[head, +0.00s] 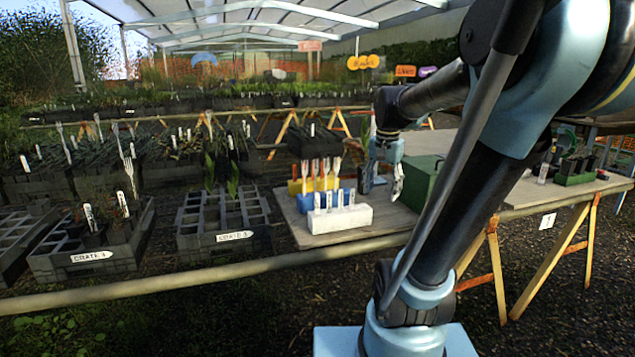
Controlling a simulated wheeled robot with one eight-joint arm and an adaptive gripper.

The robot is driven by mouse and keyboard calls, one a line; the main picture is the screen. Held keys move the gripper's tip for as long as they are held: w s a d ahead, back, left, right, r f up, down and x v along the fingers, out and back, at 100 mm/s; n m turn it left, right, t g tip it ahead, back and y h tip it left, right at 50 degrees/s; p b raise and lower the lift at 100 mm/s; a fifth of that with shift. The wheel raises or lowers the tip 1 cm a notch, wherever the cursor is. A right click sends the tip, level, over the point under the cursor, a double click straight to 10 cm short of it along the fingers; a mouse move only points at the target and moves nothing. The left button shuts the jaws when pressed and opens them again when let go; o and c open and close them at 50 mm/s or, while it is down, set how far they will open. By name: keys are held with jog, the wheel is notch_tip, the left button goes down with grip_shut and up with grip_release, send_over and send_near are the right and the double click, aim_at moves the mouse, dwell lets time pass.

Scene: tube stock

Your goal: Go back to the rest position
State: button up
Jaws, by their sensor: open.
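My gripper (384,175) hangs at the end of my arm over the wooden table (395,216). Its fingers point down and are apart, with nothing seen between them. It is just right of a white rack (340,218), a blue rack (308,203) and a yellow rack (296,187). Several tubes with pale tops (324,172) stand upright in the racks. A green box (420,180) is close to the right of my gripper. My arm covers part of the table on the right.
Crates lie to the left, among them an empty-celled one labelled CRATE 3 (218,240) and a planted one labelled CRATE 1 (70,262). A rail (180,284) runs along the front. A dark tray (313,142) is behind the racks.

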jog(key=s+f+n+t, duration=0.1)
jog(key=s+f+n, duration=0.6)
jog(key=s+f, duration=0.7)
jog(key=shift+s+f, duration=0.4)
jog(key=shift+s, duration=0.25)
jog(key=shift+w+f, duration=0.2)
jog(key=shift+w, duration=0.25)
